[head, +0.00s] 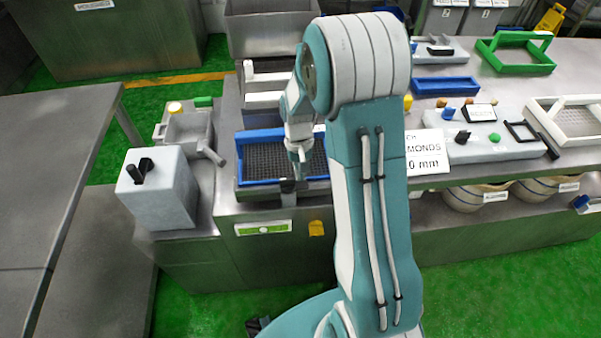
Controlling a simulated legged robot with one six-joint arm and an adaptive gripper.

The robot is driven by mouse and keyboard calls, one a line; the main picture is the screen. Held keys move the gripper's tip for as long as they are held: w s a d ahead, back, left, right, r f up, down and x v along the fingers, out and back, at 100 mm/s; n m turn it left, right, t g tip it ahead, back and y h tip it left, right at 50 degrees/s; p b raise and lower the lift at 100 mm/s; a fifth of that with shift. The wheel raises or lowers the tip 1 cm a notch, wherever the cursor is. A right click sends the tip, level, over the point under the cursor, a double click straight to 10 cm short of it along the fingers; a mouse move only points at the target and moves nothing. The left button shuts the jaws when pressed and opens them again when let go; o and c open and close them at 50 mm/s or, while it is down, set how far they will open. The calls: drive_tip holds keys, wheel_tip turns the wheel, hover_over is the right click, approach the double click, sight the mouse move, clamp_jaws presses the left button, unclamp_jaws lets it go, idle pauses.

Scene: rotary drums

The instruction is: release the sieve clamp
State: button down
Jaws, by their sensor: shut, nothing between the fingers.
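A blue-framed sieve (257,181) with dark mesh sits in the metal machine on the table, left of my arm. A small dark and grey clamp (287,192) is at the middle of the sieve's front edge. My gripper (301,174) points down over the front part of the sieve, just above and slightly right of the clamp. It is shut and looks empty. I cannot tell whether the fingertips touch the clamp. My arm hides the right end of the sieve.
A grey box with a black lever (158,190) stands left of the sieve. Behind it is a small metal hopper (187,131). To the right, a control panel with knobs (487,138), a blue tray (445,86) and a green-framed sieve (515,55) occupy the table.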

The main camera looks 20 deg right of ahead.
drive_tip(key=v, duration=1.2)
drive_tip(key=s+a+r+n+t, duration=0.1)
drive_tip(key=s+a+r+t, duration=0.35)
drive_tip(key=s+r, duration=0.6)
drive_tip(key=s+a+r+n+t, duration=0.1)
drive_tip(key=s+a+r+t, duration=0.1)
drive_tip(key=s, duration=0.8)
drive_tip(key=shift+s+a+r+n+t+h, duration=0.3)
drive_tip(key=shift+a+t, duration=0.2)
drive_tip(key=shift+t, duration=0.45)
